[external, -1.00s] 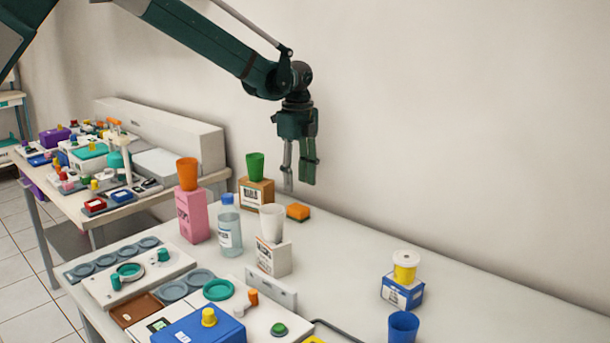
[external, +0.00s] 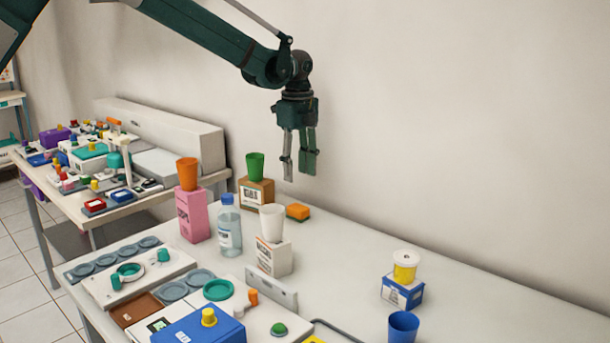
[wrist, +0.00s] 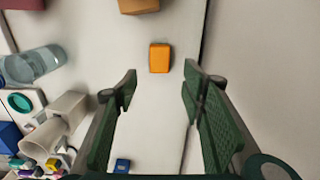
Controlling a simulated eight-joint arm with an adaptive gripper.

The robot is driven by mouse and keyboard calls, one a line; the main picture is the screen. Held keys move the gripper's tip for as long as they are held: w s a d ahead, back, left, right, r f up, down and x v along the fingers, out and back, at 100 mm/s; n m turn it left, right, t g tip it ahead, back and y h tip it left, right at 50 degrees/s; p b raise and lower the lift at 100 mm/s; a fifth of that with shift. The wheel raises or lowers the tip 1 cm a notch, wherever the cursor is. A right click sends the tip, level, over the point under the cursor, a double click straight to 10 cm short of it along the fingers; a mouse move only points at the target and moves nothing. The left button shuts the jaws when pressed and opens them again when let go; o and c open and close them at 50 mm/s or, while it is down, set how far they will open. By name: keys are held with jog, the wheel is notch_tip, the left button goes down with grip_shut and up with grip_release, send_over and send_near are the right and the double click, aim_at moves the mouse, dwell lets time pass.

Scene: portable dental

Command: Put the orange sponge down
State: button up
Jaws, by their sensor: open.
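The orange sponge (external: 298,212) lies on the white table near the wall, right of the brown box. In the wrist view the sponge (wrist: 160,57) lies flat, ahead of the fingertips and apart from them. My gripper (external: 299,178) is open and empty, held in the air above the table near the sponge. In the wrist view its two green fingers (wrist: 160,80) stand wide apart with nothing between them.
A white cup (external: 272,222) on a white box, a water bottle (external: 229,232) and a green cup (external: 255,166) on a brown box (external: 256,193) stand close by. A blue box (external: 402,292) with a spool stands to the right. The table between is clear.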

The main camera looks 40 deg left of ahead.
jog(key=shift+r, duration=0.1)
jog(key=s+a+r+n+t, duration=0.2)
jog(key=s+a+r+n, duration=0.2)
jog(key=s+r, duration=0.75)
jog(key=s+a+r+n+t, duration=0.1)
jog(key=s+a+r+n, duration=0.35)
jog(key=s+r, duration=0.75)
jog(key=s+a+f+n+t, duration=0.2)
jog(key=s+n, duration=0.2)
jog(key=s, duration=1.1)
jog(key=s+a+f+n+t, duration=0.2)
jog(key=s+n, duration=0.3)
jog(key=s, duration=1.1)
jog(key=shift+a, duration=0.2)
jog(key=shift+s+n, duration=0.1)
jog(key=shift+n, duration=0.15)
